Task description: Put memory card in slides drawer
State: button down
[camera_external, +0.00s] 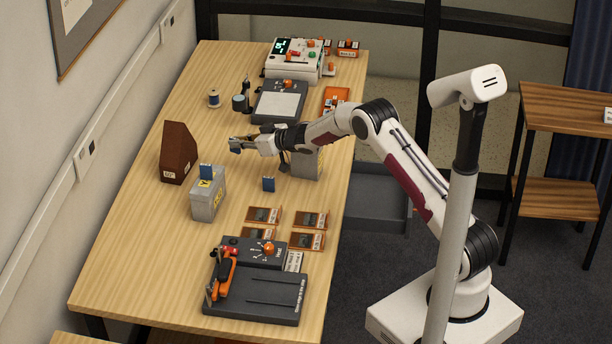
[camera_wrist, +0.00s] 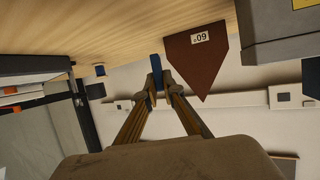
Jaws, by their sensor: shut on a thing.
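My gripper (camera_external: 238,146) is above the middle of the table, with its fingers pointing left. In the wrist view its fingertips (camera_wrist: 160,82) are closed on a thin blue card (camera_wrist: 155,66), which I take to be the memory card. In the outside view that card is too small to make out clearly. Another blue card (camera_external: 206,171) stands in the top of a grey box (camera_external: 202,207) with a yellow label. A further blue piece (camera_external: 268,184) stands on the table. No drawer marked for slides can be read; a grey box (camera_external: 307,165) is partly hidden behind my wrist.
Several small orange-brown trays (camera_external: 264,215) lie near a dark device (camera_external: 255,285) at the front. A scale-like device (camera_external: 279,101), a spool (camera_external: 214,98) and a light instrument (camera_external: 294,60) stand at the back.

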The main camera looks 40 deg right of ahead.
jog(key=shift+r, duration=1.8)
